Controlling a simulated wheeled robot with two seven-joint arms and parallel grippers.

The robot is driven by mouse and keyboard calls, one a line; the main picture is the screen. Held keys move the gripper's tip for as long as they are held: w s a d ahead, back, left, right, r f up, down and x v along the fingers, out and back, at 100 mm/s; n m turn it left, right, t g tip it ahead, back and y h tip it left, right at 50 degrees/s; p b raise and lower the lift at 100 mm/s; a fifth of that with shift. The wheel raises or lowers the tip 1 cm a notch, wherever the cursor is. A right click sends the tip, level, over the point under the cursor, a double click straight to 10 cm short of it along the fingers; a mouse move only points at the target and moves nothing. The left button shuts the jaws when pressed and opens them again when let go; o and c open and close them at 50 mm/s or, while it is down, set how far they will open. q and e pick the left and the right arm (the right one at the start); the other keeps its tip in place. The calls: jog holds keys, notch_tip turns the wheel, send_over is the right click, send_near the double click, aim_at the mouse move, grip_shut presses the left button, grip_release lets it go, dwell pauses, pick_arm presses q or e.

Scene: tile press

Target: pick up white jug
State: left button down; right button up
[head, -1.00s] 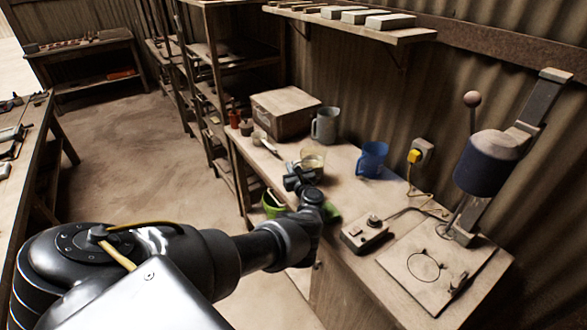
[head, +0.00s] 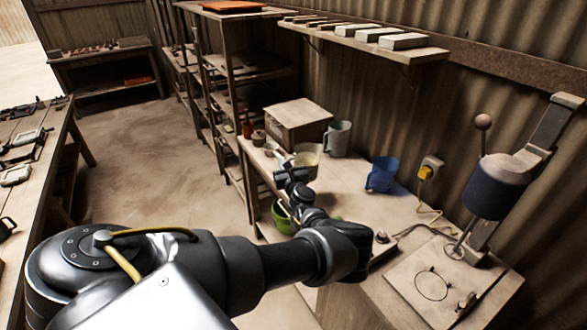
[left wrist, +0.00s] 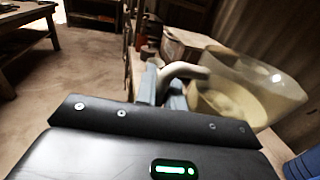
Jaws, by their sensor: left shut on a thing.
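The white jug (head: 307,154) looks cream and semi-clear in the head view, above the workbench's left part. It appears raised, though the gap under it is hard to see. It fills the right of the left wrist view (left wrist: 262,88), tilted, with pale yellowish stuff or a base inside. Its curved handle (left wrist: 183,70) points left. My left gripper (head: 286,172) is shut on that handle; its pale blue-grey fingers also show in the left wrist view (left wrist: 163,88). My right gripper is not in view.
A grey jug (head: 338,139) and a box (head: 298,124) stand behind. A blue jug (head: 381,174) stands to the right, near the press (head: 497,185). A green container (head: 282,217) is below the gripper. A shelf (head: 370,42) overhangs the bench.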

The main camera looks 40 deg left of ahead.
pick_arm(q)
jog(key=s+a+r+b, duration=0.1)
jog(key=s+a+r, duration=0.2)
jog(key=s, duration=0.3)
jog(key=shift+a+r+b, duration=0.15)
jog(key=shift+a+b, duration=0.05)
jog(key=shift+b, duration=0.2)
